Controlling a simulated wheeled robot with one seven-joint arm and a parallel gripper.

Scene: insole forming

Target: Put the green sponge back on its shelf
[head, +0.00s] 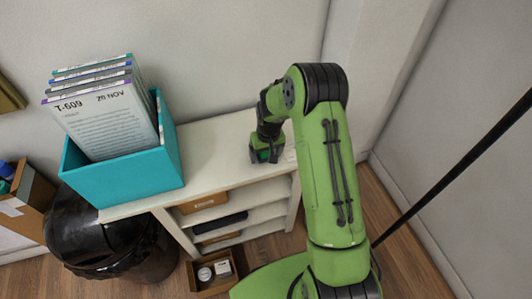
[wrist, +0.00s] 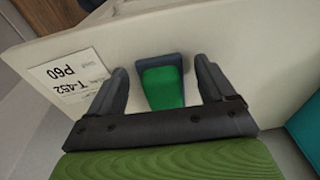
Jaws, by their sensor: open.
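The green sponge (wrist: 162,88), a small block with a green face and a dark grey border, shows in the wrist view against the cream top of the shelf unit (wrist: 235,60). My gripper (wrist: 161,68) is open, with one dark finger on each side of the sponge and a visible gap on both sides. In the head view my gripper (head: 265,154) is low over the right end of the shelf unit's top (head: 215,150). I cannot clearly pick out the sponge there.
A white label card (wrist: 72,80) reading T-452 P60 lies beside the left finger. A teal box (head: 125,178) of booklets stands at the unit's left end. Shelves below hold a brown box (head: 203,202) and a dark item (head: 220,224). A black bin (head: 105,245) stands left.

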